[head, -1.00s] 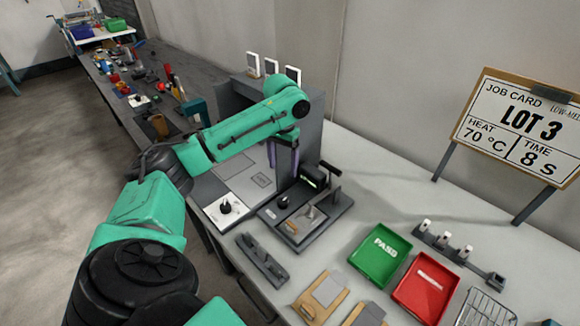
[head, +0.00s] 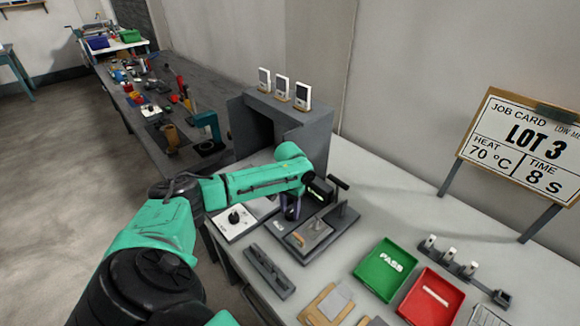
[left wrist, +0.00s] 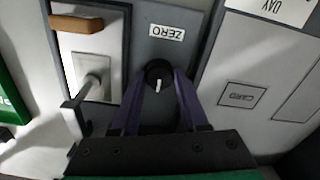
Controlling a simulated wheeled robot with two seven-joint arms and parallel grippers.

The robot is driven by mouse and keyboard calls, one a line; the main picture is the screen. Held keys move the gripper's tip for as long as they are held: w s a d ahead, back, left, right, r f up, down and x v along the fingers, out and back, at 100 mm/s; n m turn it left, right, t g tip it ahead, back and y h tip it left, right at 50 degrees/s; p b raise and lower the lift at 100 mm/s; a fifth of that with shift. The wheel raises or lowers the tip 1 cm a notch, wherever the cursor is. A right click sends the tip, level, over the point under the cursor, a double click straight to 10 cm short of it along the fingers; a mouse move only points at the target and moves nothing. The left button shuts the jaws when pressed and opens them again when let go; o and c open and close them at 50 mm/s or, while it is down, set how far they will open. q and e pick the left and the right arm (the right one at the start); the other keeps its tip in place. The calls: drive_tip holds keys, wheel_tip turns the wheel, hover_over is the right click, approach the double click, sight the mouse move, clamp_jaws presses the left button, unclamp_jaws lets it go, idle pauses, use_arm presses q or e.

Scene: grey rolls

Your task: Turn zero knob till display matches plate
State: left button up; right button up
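The black zero knob (left wrist: 158,75) with a white pointer line is on a grey panel beside the ZERO label (left wrist: 167,32), upside down in the left wrist view. My left gripper (left wrist: 160,73) has its purple fingers on either side of the knob; I cannot tell whether they press on it. In the head view my left gripper (head: 291,212) hides most of the knob. My right gripper is not in view.
A white panel with another black knob (head: 234,217) is left of the device. A black bar fixture (head: 268,268) lies in front. Green PASS tray (head: 384,271) and red tray (head: 432,297) are right. A job card (head: 522,146) stands behind them.

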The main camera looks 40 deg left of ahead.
use_arm(q)
clamp_jaws()
drive_tip(key=shift+r, duration=0.1)
drive_tip(key=m+p, duration=0.3)
drive_tip(key=shift+r, duration=0.1)
drive_tip(key=m+p, duration=0.1)
drive_tip(key=m, duration=0.2)
drive_tip(key=shift+m, duration=0.3)
drive_tip(key=m+p, duration=0.1)
drive_tip(key=m, duration=0.4)
drive_tip(key=shift+w+m+p, duration=0.1)
drive_tip(key=shift+m+p, duration=0.2)
drive_tip(key=shift+p, duration=0.05)
drive_tip(key=m, duration=0.5)
drive_tip(key=shift+m, duration=0.3)
